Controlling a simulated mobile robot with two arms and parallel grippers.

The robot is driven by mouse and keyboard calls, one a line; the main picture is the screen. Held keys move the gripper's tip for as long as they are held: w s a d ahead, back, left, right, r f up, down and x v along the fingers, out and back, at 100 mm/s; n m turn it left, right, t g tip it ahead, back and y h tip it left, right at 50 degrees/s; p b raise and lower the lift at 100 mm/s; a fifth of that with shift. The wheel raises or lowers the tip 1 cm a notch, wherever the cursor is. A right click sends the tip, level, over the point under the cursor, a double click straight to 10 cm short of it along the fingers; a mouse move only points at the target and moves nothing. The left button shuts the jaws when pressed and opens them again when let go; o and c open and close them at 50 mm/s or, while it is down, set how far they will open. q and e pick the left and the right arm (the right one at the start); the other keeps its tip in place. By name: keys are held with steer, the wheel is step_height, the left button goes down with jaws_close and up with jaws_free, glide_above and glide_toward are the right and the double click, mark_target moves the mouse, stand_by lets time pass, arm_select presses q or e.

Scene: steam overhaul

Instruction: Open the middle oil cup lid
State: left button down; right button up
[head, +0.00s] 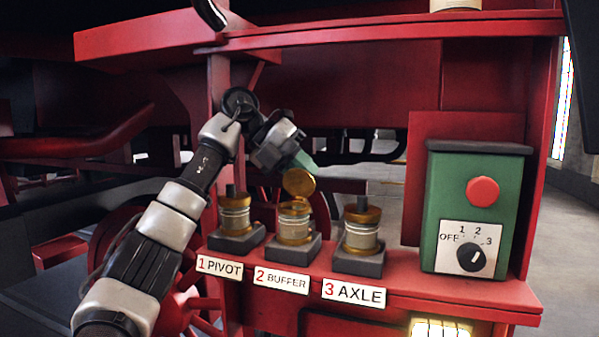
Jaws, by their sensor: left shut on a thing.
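Three brass oil cups stand on dark bases on a red shelf. The middle oil cup (295,225) is behind the label "2 BUFFER". Its round brass lid (299,183) is tilted up, away from the cup's mouth. My left gripper (302,163) is at this lid from above and behind, shut on it; the fingertips are partly hidden. The left oil cup (235,215), labelled "1 PIVOT", and the right oil cup (361,228), labelled "3 AXLE", have their lids down. My right gripper is not in view.
A green control box (474,205) with a red button (482,191) and a rotary knob (470,257) stands at the right of the red shelf (430,288). A red beam (380,30) runs above. A lit lamp (440,328) is below the shelf.

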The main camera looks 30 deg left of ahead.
arm_select(q)
steer(key=g, duration=0.1)
steer(key=w+n+g, duration=0.1)
steer(key=shift+w+a+f+n+g+h, duration=0.15)
steer(key=shift+w+f+n+g+h, duration=0.15)
steer(key=shift+g, duration=0.1)
steer(key=shift+f, duration=0.1)
steer(key=shift+w+g, duration=0.1)
steer(key=shift+g, duration=0.2)
steer(key=c, duration=1.1)
jaws_free()
steer(key=shift+w+f, duration=0.1)
steer(key=shift+w, duration=0.05)
steer(key=shift+s, duration=0.2)
